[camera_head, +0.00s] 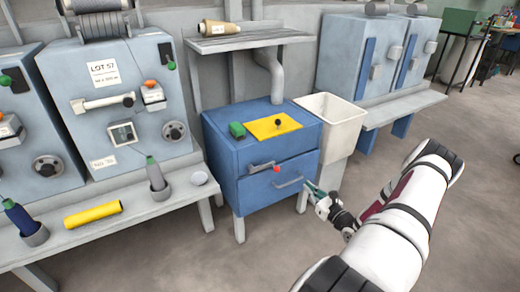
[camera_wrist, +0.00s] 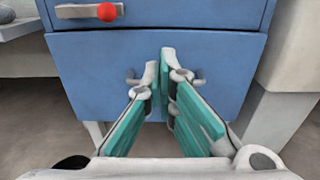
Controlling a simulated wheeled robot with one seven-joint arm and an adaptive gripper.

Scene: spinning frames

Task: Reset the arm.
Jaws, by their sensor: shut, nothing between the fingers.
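My arm (camera_head: 400,215) reaches in from the lower right in the head view. My gripper (camera_head: 314,190) is in front of the lower right of a blue cabinet (camera_head: 225,150). In the wrist view my gripper (camera_wrist: 160,75) has its teal-padded fingers drawn together at the tips, with nothing between them. Behind the fingertips is the blue drawer front (camera_wrist: 90,75), and the fingers partly hide its grey handle (camera_head: 288,183). I cannot tell whether the fingertips touch the handle. The drawer looks closed.
A red-tipped lever (camera_head: 264,167) sits above the drawer. A cream bin (camera_head: 328,120) stands right of the cabinet. A bench (camera_head: 135,222) with a yellow cylinder (camera_head: 93,214) and bobbins stands at left. Grey machines stand behind. The floor (camera_head: 475,220) at right is clear.

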